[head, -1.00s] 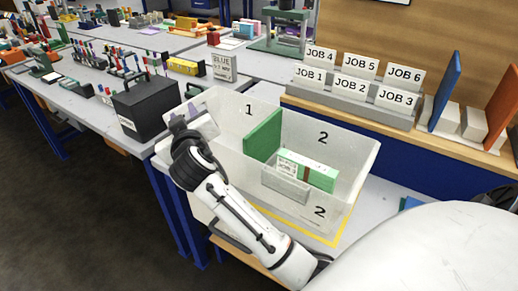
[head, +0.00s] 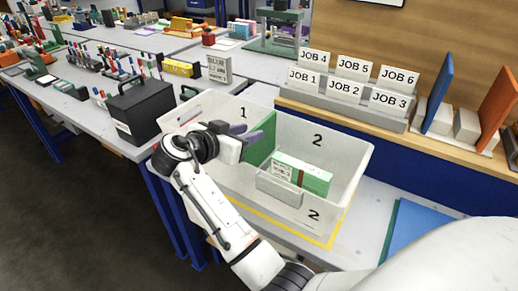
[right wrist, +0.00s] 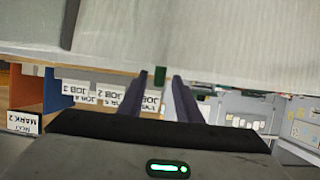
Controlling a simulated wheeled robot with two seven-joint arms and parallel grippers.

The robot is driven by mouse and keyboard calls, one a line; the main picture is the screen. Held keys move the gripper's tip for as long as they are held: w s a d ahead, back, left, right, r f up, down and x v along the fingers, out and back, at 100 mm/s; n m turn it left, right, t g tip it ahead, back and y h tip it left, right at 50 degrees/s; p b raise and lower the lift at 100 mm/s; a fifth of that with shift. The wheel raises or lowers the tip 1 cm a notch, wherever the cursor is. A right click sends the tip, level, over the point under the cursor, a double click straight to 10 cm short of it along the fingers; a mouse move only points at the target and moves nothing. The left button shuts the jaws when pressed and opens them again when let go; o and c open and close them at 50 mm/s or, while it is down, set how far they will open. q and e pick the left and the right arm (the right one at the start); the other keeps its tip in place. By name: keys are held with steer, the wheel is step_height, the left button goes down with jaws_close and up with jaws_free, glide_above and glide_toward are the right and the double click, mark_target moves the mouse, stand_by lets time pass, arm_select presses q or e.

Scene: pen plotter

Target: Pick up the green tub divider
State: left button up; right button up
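The green tub divider (head: 262,140) stands upright across the white translucent tub (head: 345,180), between its sections marked 1 and 2. My right gripper (head: 240,134) is over section 1, its grey fingers pointing at the divider's left side near the top edge. In the right wrist view the fingers (right wrist: 158,84) are apart, with the divider's green edge (right wrist: 160,75) showing small between their tips. I cannot tell whether they touch it. A green-and-white packet (head: 302,174) lies in section 2. My left gripper is out of view.
A black box (head: 143,108) stands left of the tub. JOB cards (head: 343,91) stand in a grey rack behind it. Blue and orange panels (head: 495,105) stand at the right. A blue sheet (head: 415,232) lies right of the tub.

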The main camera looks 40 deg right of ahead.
mark_target(258, 151)
steer(key=p+x, duration=0.1)
steer(key=x, duration=0.4)
steer(key=shift+s+d+f, duration=0.1)
steer(key=shift+s+f, duration=0.05)
steer(key=shift+f, duration=0.05)
jaws_close()
